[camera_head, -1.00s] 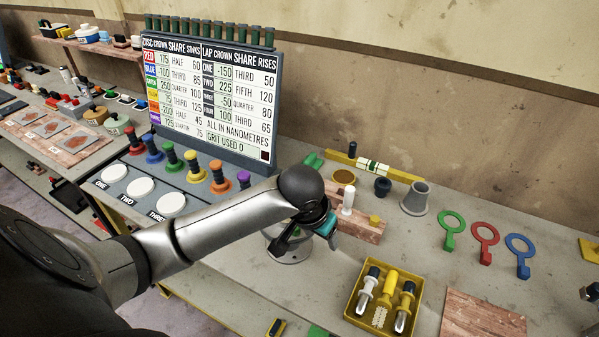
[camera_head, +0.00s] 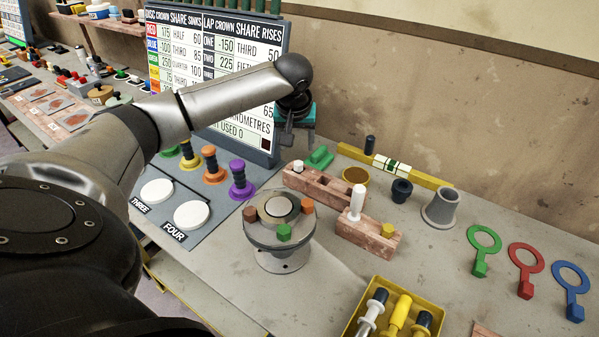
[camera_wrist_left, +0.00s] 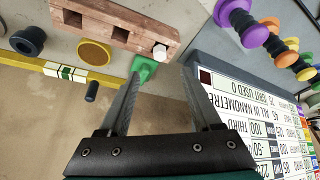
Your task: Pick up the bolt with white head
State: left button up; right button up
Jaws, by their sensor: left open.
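A small bolt with a white head (camera_head: 297,166) stands at the left end of the back reddish-brown block (camera_head: 325,188). The white head also shows in the left wrist view (camera_wrist_left: 160,52), on the block's end. My left gripper (camera_head: 290,138) is up in front of the board, above and behind the block, and looks empty. In the left wrist view its two open fingers (camera_wrist_left: 162,72) point toward the block's end, with the white head just past their tips. A taller white peg (camera_head: 357,202) stands in the front block (camera_head: 367,235). My right gripper is out of view.
A green piece (camera_head: 319,157) lies just behind the white-headed bolt. A round grey stand (camera_head: 279,232) with coloured hex heads is in front. The upright board (camera_head: 225,85) and a purple knob (camera_head: 238,178) are to the left. A yellow tray (camera_head: 396,315) is at the front right.

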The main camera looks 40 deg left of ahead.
pick_arm(q)
send_over(298, 165)
jog(key=s+d, duration=0.2)
jog(key=f, duration=0.4)
jog(key=shift+a+f+b, duration=0.1)
jog(key=shift+a+b, duration=0.1)
jog(key=shift+b, duration=0.15)
jog(key=shift+w+a+f, duration=0.1)
jog(key=shift+w+f, duration=0.05)
jog(key=shift+f, duration=0.15)
jog(key=b+x, duration=0.1)
jog(key=x, duration=0.4)
jog(key=shift+c, duration=0.2)
grip_shut()
